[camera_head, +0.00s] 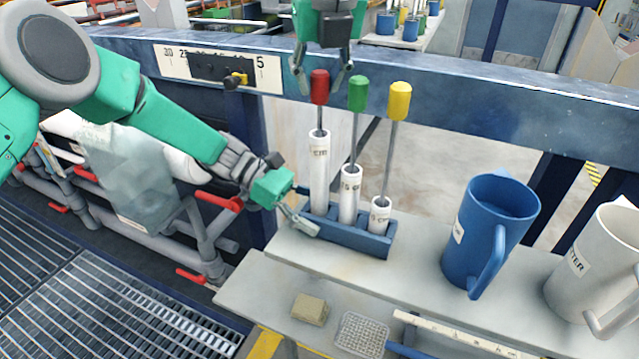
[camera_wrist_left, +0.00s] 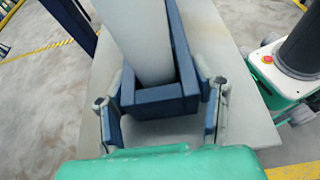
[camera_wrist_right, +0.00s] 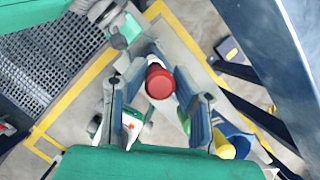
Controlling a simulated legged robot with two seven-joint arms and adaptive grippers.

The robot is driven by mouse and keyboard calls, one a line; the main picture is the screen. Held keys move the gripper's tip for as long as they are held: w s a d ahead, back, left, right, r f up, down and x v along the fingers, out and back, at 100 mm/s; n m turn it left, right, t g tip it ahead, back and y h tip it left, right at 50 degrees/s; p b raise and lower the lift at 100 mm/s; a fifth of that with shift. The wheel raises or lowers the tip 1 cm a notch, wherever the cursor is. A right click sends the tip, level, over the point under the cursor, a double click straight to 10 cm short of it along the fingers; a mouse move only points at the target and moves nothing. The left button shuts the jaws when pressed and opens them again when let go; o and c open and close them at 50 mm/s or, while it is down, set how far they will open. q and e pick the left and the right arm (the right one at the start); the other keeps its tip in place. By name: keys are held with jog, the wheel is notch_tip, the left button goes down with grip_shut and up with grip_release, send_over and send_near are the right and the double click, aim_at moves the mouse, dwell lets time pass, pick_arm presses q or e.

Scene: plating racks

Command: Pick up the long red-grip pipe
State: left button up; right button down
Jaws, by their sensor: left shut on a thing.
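The long red-grip pipe has a red handle (camera_head: 319,88) on a thin rod, standing upright in the tallest white tube (camera_head: 319,170) at the left end of the blue rack (camera_head: 372,243). Beside it are a green-grip pipe (camera_head: 358,95) and a yellow-grip pipe (camera_head: 399,102). My left gripper (camera_head: 298,207) is shut on the rack's left end; the left wrist view shows its fingers on both sides of the rack (camera_wrist_left: 155,103). My right gripper (camera_head: 321,80) is open and points down, fingers on either side of the red handle (camera_wrist_right: 159,84), with gaps visible in the right wrist view.
A blue jug (camera_head: 480,235) and a white jug (camera_head: 595,260) stand right of the rack on the grey shelf. A sponge (camera_head: 310,309) and a mesh pad (camera_head: 361,334) lie in front. A dark blue beam (camera_head: 450,110) runs behind the handles.

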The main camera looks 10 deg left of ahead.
notch_tip(320, 180, up, 10)
jog(key=shift+r, duration=0.1)
dwell(0.5)
pick_arm(q)
jog(key=o, duration=1.3)
jog(key=shift+o, duration=0.2)
jog(key=shift+a, duration=0.1)
